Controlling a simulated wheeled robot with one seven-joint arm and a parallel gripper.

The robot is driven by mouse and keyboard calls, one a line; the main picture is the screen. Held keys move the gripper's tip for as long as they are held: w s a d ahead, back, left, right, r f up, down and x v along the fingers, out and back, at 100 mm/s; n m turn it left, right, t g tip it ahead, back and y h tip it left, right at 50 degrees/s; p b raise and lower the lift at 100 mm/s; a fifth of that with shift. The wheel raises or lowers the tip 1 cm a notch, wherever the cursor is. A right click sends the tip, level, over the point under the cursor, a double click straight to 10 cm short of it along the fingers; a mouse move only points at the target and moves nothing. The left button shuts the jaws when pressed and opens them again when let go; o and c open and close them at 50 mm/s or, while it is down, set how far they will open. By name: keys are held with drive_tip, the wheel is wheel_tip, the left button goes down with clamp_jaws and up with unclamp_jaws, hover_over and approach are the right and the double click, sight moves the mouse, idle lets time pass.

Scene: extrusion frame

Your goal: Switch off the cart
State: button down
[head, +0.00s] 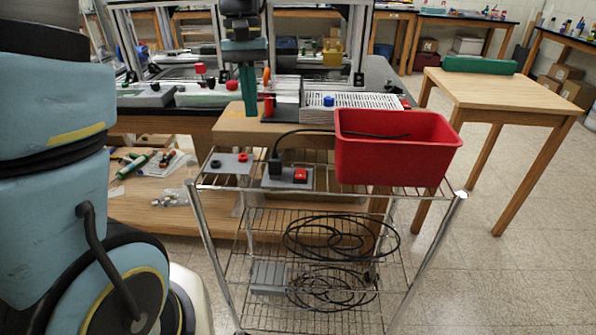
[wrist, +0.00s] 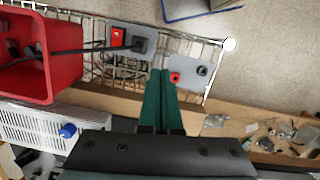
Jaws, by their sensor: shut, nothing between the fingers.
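The cart (head: 205,218) is a wire-shelf trolley in the middle of the head view. On its top shelf a grey box (head: 270,184) carries a red rocker switch (head: 300,176) and a black plug with a cable (head: 274,166). The switch (wrist: 118,37) and plug (wrist: 141,45) also show in the wrist view. Left of it in the head view, a grey plate (head: 228,168) has a black knob (head: 215,163) and a red knob (head: 242,157). My gripper (head: 248,117), with green fingers, points down, shut and empty, behind these. In the wrist view its fingertips (wrist: 160,72) lie near the plate.
A red bin (head: 395,160) stands on the cart's right side, with the cable running into it. Behind are a wooden ledge (head: 228,130), a white slotted tray (head: 365,101) and the frame bench. Coiled black cables (head: 340,238) lie below. A wooden table (head: 500,90) stands right.

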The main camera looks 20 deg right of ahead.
drive_tip(key=r+m+g+y+b, duration=0.1)
drive_tip(key=b, duration=0.1)
hover_over(298, 175)
drive_tip(key=w+d, duration=0.1)
drive_tip(key=w, duration=0.3)
drive_tip(key=shift+d+r, duration=0.15)
drive_tip(key=shift+d, duration=0.3)
drive_tip(key=p+x, duration=0.2)
drive_tip(key=x, duration=1.2)
drive_tip(key=shift+a, duration=0.15)
drive_tip(key=shift+s+a+f+t+b, duration=0.1)
drive_tip(key=shift+s+f+t+b, duration=0.15)
drive_tip(key=shift+f+t+b, duration=0.1)
drive_tip(key=shift+r, duration=0.1)
drive_tip(key=shift+w, duration=0.1)
